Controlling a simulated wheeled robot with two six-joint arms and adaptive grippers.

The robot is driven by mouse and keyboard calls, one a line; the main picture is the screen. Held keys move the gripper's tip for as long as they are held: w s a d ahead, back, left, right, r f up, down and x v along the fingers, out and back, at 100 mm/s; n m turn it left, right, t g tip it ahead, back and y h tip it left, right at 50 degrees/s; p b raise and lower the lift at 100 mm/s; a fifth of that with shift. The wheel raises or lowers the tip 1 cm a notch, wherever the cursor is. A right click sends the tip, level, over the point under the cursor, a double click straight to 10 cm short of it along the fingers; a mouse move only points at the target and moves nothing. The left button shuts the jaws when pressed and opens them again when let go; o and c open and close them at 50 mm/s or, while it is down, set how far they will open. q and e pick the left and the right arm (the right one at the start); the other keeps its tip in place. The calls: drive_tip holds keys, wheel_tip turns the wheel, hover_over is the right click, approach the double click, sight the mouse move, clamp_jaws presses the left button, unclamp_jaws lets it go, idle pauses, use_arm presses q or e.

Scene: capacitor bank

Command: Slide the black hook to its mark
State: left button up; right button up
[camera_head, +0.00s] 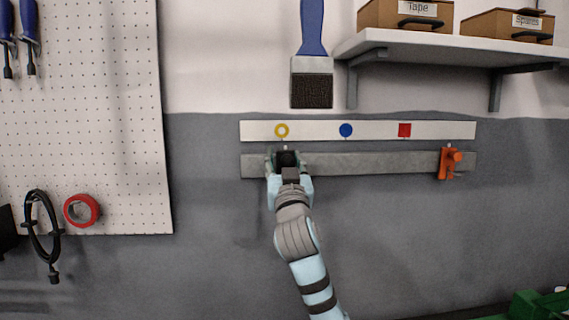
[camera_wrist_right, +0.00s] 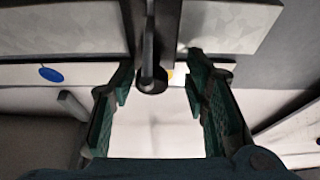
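The black hook (camera_head: 287,158) sits on the grey rail (camera_head: 370,164), near its left end and just below and slightly right of the yellow ring mark (camera_head: 281,130). My right gripper (camera_head: 287,163) is at the hook, partly covering it. In the right wrist view the hook (camera_wrist_right: 148,45) stands between the two green fingers of the right gripper (camera_wrist_right: 159,82). Gaps show on both sides, so the fingers are open around it. The white strip above the rail also carries a blue circle (camera_head: 346,130) and a red square (camera_head: 404,130). My left gripper is out of view.
An orange hook (camera_head: 446,163) sits near the rail's right end. The rail between the hooks is clear. A brush (camera_head: 312,85) hangs above the strip, and a shelf (camera_head: 440,44) with boxes is at the upper right. A pegboard (camera_head: 100,120) is on the left.

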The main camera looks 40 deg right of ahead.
drive_tip(key=v, duration=1.2)
